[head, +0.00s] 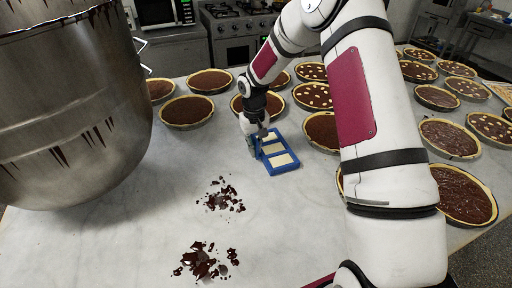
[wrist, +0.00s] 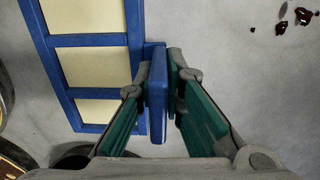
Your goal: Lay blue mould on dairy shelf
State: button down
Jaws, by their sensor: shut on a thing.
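The blue mould (head: 287,169) is a small blue frame with three cream-coloured rectangular compartments. In the head view it is near the middle of the marble table, among the tarts' near edge. My gripper (head: 259,146) is at its left side, pointing down. In the wrist view the mould (wrist: 90,41) fills the upper left, and my gripper (wrist: 158,75) is shut on a blue upright tab on its side. I cannot tell whether the mould rests on the table or is just above it. No dairy shelf can be made out.
Several chocolate tarts (head: 188,111) stand behind and to the right of the mould. A large steel mixing bowl (head: 75,110) hangs at the left. Chocolate shards (head: 207,262) lie on the marble table (head: 120,250) in front. The front middle is otherwise clear.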

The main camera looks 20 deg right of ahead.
jog(key=shift+f, duration=0.15)
jog(key=shift+f, duration=0.15)
jog(key=c, duration=1.7)
grip_release()
